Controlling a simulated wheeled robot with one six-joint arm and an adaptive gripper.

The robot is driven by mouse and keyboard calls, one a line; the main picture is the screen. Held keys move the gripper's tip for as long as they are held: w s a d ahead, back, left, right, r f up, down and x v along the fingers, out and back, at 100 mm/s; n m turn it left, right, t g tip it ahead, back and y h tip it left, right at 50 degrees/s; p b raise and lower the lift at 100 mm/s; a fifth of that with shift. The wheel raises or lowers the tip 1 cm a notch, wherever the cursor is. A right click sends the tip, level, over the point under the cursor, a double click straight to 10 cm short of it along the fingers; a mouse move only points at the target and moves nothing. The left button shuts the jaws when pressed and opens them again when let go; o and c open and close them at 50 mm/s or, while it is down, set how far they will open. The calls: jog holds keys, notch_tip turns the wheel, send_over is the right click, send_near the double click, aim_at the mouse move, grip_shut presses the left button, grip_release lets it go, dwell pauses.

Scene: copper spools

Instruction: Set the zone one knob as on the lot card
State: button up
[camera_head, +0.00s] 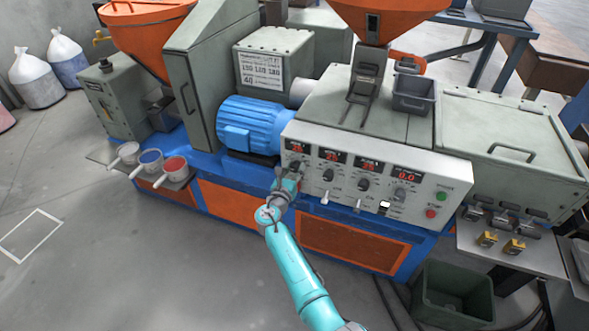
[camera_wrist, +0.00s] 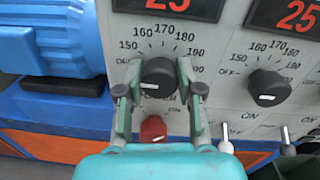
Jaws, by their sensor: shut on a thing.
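The zone one knob (camera_wrist: 158,76) is black with a white pointer line, at the left end of the panel. Its printed scale runs from OFF at left through 150, 160, 170 and 180 to 190. The pointer line lies at the lower left of the knob, towards the OFF side. My gripper (camera_head: 287,181) is at this knob, its two fingers on either side and shut on it. The display above (camera_wrist: 165,5) is partly cut off and reads 25. The lot card (camera_head: 262,69) is on the grey box; its small figures are hard to read.
A second similar knob (camera_wrist: 268,87) is to the right, with toggle switches (camera_wrist: 285,138) below. A red round part (camera_wrist: 153,129) sits below the held knob. The blue motor (camera_head: 249,124) is close on the left. Open floor lies in front.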

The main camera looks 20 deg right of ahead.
jog(key=shift+m, duration=2.8)
jog(key=o, duration=1.2)
jog(key=shift+c, duration=0.2)
jog(key=shift+s, duration=0.1)
jog(key=v, duration=1.2)
jog(key=shift+f, duration=0.2)
